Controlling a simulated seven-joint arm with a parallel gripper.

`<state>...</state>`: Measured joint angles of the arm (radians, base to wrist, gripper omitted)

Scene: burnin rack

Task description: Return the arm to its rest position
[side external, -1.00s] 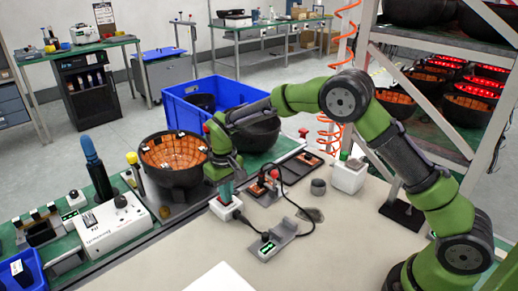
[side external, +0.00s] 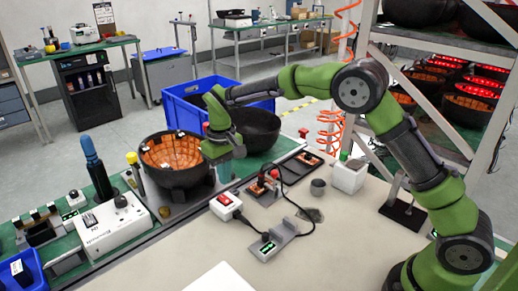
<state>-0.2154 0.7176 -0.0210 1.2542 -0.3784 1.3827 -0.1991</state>
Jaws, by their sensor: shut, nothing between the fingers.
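My green arm reaches in from the right side of the view, over the bench. My gripper (side external: 236,153) is at the end of the wrist, next to the right rim of a dark bowl with an orange lining (side external: 172,152). It is shut with nothing held. The fingertips are small and partly lost against the dark bowls, so I cannot tell the exact gap to the bowl. A white box with a red switch (side external: 226,204) stands on the bench below and in front of my gripper.
A blue crate (side external: 181,111) with dark bowls stands behind my wrist. A grey cradle (side external: 273,240) with a cable lies on the bench, and a white instrument (side external: 113,226) is at left. A rack (side external: 468,137) with red-lit bowls stands at right.

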